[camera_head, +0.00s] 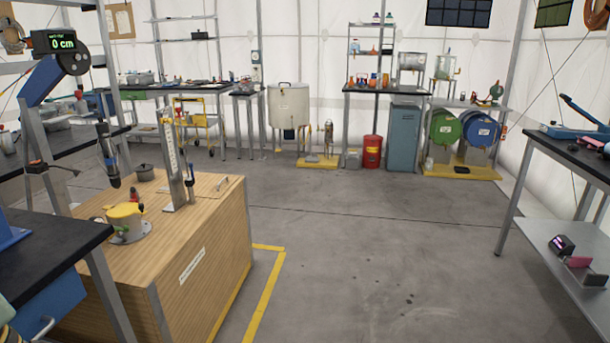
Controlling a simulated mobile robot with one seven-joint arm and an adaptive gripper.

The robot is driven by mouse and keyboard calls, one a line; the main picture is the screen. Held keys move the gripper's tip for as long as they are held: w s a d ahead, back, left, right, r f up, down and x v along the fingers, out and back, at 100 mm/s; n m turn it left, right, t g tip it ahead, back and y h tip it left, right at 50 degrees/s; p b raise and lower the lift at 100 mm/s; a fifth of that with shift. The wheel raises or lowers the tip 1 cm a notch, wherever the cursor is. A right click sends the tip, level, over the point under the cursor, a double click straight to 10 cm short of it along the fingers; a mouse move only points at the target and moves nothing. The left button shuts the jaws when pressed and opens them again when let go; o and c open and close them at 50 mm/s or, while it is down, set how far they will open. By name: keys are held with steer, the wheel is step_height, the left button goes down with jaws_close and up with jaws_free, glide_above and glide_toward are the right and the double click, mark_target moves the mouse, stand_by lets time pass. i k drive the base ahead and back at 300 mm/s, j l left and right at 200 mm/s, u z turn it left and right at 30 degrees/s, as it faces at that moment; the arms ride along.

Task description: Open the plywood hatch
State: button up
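A plywood box (205,260) stands on the floor at the left, with a pale label (192,266) on its front side. My gripper is not in view.
A black-topped bench (50,240) covers the near left corner in front of the box. A blue stand with a display (52,42) rises behind it. The grey floor (370,230) right of the box is clear. A table (565,155) stands at the right.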

mark_target(207, 186)
steer(key=i, duration=3.05)
steer(key=i+u, duration=0.3)
steer(key=i+l+u, duration=0.25)
steer(key=i+j, duration=0.1)
